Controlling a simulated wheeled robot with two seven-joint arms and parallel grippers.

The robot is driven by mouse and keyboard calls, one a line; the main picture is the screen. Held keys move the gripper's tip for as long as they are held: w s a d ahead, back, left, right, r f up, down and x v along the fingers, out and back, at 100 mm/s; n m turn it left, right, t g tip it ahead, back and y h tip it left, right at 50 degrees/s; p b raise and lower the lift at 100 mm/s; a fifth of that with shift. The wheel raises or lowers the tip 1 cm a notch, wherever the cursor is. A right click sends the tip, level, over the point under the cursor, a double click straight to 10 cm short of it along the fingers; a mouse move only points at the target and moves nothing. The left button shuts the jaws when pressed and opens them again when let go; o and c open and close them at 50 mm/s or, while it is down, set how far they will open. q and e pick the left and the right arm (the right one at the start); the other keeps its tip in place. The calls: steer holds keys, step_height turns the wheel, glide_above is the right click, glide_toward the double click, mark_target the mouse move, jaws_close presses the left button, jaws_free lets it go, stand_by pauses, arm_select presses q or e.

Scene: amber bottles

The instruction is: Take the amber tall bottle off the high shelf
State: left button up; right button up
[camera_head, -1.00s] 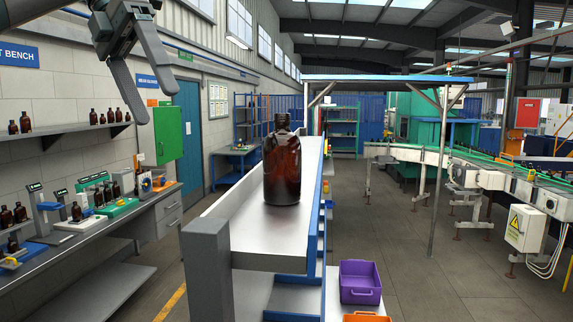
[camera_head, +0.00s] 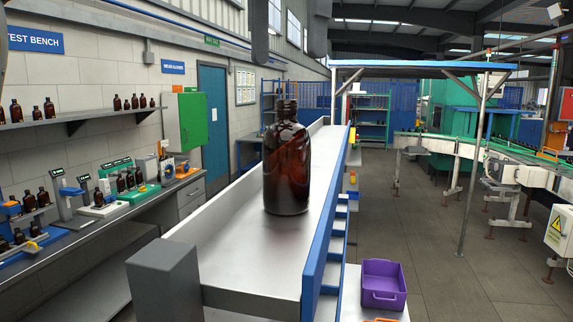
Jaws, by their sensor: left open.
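The amber tall bottle (camera_head: 287,168) stands upright on the pale metal top of the high shelf (camera_head: 232,262), near its close end. It is dark brown and glossy, with a narrower neck. My left gripper (camera_head: 289,58) comes down from the top edge of the picture. Its two grey fingers are apart, one to each side of the line above the bottle's neck. The fingertips show higher in the picture than the bottle's top, and nothing is between them. The rest of that gripper is out of the picture. My right gripper is not in view.
A grey post (camera_head: 166,282) rises at the shelf's near left corner, and a blue rail (camera_head: 322,245) edges its right side. A purple bin (camera_head: 383,284) sits lower at right. A test bench (camera_head: 100,222) with small amber bottles stands left. The floor at right is open.

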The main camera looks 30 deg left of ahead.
mark_target(289, 133)
arm_select(q)
steer(key=shift+s, duration=0.1)
steer(key=shift+w+d+f, duration=0.3)
steer(key=shift+w+f, duration=0.05)
steer(key=shift+w, duration=0.3)
steer(key=shift+w+f, duration=0.1)
steer(key=shift+f, duration=0.1)
steer(key=shift+s+a+f, duration=0.25)
steer(key=shift+s+f, duration=0.2)
steer(key=shift+f, duration=0.3)
steer(key=shift+w+d+f, duration=0.15)
steer(key=shift+w+f, duration=0.05)
steer(key=shift+f, duration=0.85)
step_height(289, 133, down, 8)
steer(key=shift+r+b, duration=0.15)
steer(key=shift+b, duration=0.5)
steer(key=shift+s, duration=0.1)
